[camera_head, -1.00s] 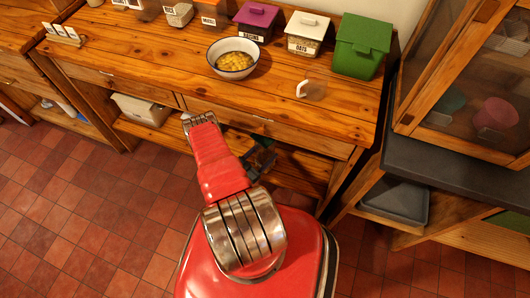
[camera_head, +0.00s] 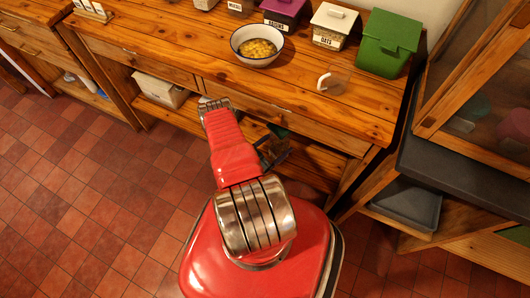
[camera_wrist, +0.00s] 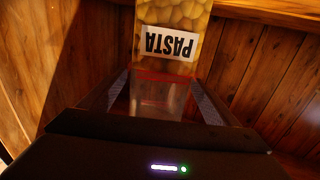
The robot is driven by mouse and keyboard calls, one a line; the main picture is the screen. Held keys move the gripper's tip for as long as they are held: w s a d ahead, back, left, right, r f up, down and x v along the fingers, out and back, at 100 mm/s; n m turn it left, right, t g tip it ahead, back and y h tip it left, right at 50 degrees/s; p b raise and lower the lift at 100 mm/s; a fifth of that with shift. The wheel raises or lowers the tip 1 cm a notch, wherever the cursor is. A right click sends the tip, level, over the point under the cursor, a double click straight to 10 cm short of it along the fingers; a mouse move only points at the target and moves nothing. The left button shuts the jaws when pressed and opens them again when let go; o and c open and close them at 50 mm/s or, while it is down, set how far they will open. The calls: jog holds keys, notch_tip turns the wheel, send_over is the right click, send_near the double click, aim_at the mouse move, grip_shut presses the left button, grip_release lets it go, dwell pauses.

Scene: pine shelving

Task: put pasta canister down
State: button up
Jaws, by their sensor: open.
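The pasta canister (camera_wrist: 172,22) shows at the top middle of the wrist view, its PASTA label upside down in the picture. It is clear, with yellowish contents and a see-through, red-edged end towards my gripper. My gripper (camera_wrist: 160,95) is open, with one dark finger on each side of that end. I cannot tell whether the fingers touch it. In the head view my gripper (camera_head: 273,150) is a dark shape under the worktop's front edge, partly hidden by my red arm. The canister cannot be made out there.
A white box (camera_head: 160,90) stands on the lower shelf. A dark counter (camera_head: 465,170) is at right.

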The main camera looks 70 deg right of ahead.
jog(key=v, duration=1.1)
jog(key=shift+a, duration=0.1)
dwell(0.9)
